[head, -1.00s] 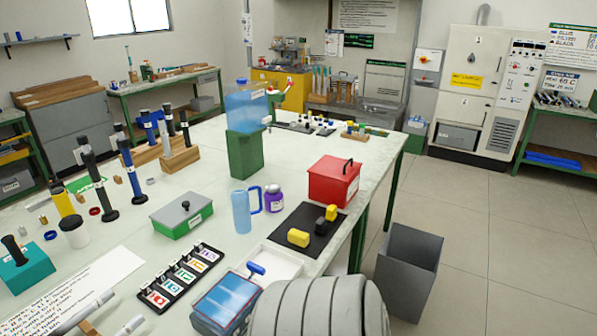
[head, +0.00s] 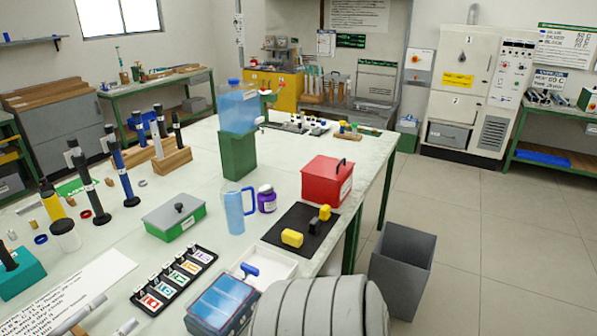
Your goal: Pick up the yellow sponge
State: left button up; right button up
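A yellow sponge-like block (head: 292,238) lies on a black mat (head: 275,236) near the right edge of the white-topped table. Behind it on the same mat is a dark block (head: 313,226) with a small yellow piece (head: 324,212) next to it. Neither of my grippers shows in the head view.
A red box (head: 320,180) stands just behind the mat. A blue jug (head: 234,210) and a purple jar (head: 267,199) stand to its left, a white tray (head: 287,267) in front. A grey bin (head: 402,270) is on the floor at right; the floor beyond is clear.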

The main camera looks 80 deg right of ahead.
aim_at(292, 238)
jog(key=z, duration=1.6)
